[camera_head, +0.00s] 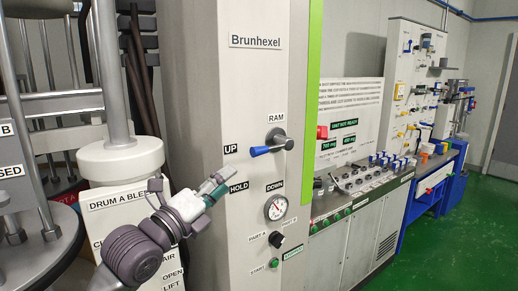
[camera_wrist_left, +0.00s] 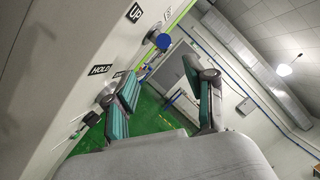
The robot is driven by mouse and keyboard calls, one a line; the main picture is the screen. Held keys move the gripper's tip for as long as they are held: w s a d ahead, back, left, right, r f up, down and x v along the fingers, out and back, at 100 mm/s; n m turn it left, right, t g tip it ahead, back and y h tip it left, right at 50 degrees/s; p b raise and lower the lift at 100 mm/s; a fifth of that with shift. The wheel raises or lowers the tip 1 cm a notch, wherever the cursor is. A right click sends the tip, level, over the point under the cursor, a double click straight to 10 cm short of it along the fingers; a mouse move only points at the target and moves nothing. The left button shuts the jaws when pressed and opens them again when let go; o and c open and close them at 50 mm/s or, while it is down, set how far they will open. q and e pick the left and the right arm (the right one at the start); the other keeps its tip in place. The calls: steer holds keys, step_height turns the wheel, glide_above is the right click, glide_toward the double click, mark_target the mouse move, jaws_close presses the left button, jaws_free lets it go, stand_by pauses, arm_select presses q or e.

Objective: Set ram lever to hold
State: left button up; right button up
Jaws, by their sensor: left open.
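The ram lever (camera_head: 279,140) is on the grey column under the RAM label, with a grey hub and a blue handle pointing left, toward the UP label (camera_head: 230,149). The HOLD label (camera_head: 238,187) is below left and the DOWN label (camera_head: 275,186) below the hub. My left gripper (camera_head: 215,187) is in front of the column, below and left of the lever, beside the HOLD label and apart from the handle. In the left wrist view the left gripper (camera_wrist_left: 168,88) is open and empty, and the lever's blue end (camera_wrist_left: 162,41) shows beyond the fingers. My right gripper is not in view.
A drum panel (camera_head: 118,200) is at left. A control bench (camera_head: 360,185) is at right. Green floor is clear at far right.

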mark_target(255, 154)
arm_select(q)
steer(key=p+x, duration=0.1)
steer(key=x, duration=0.3)
steer(key=p+x, duration=0.2)
steer(key=x, duration=0.2)
steer(key=p+x, duration=0.2)
steer(key=x, duration=0.2)
steer(key=shift+s+d+r, duration=0.1)
steer(key=shift+d+r, duration=0.05)
steer(key=shift+r, duration=0.3)
steer(key=shift+w+d+p, duration=0.3)
steer(key=shift+w+d, duration=0.05)
steer(key=shift+w, duration=0.2)
steer(key=shift+c, duration=0.2)
jaws_close()
